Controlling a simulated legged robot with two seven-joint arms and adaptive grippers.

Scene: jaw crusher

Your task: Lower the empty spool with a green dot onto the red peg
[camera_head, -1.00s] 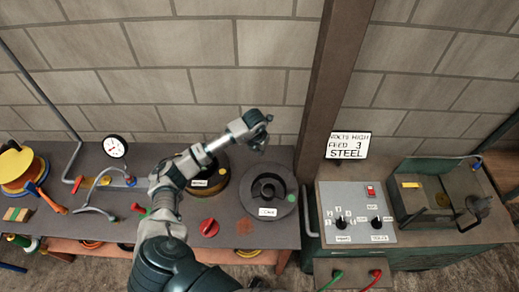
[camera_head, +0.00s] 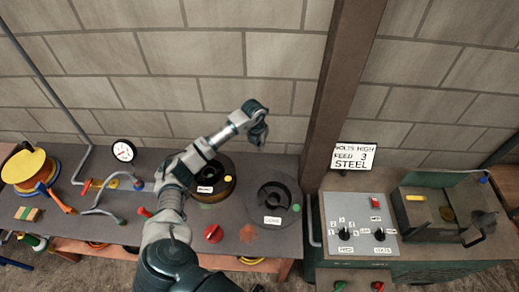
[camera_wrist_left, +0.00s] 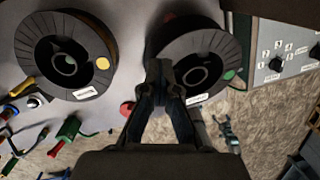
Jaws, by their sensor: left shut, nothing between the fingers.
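The dark grey spool with a green dot (camera_head: 270,203) lies flat on the bench, near its right end. The green dot is on its right rim and a white label on its front. In the left wrist view this spool (camera_wrist_left: 210,48) shows an open centre with bare inner walls. My left gripper (camera_head: 258,122) is shut and empty, above and behind the spool in the head view. In the wrist view its closed fingertips (camera_wrist_left: 159,68) overlap the spool's left part. A red knob-like part (camera_head: 213,233) stands in front; I cannot tell whether it is the red peg. My right gripper is not in view.
A second dark spool (camera_head: 212,190) with a yellow dot is just left. Further left are a gauge (camera_head: 124,151), bent pipes and a yellow spool (camera_head: 24,168). A wooden post (camera_head: 342,95) and a control box (camera_head: 357,228) stand to the right.

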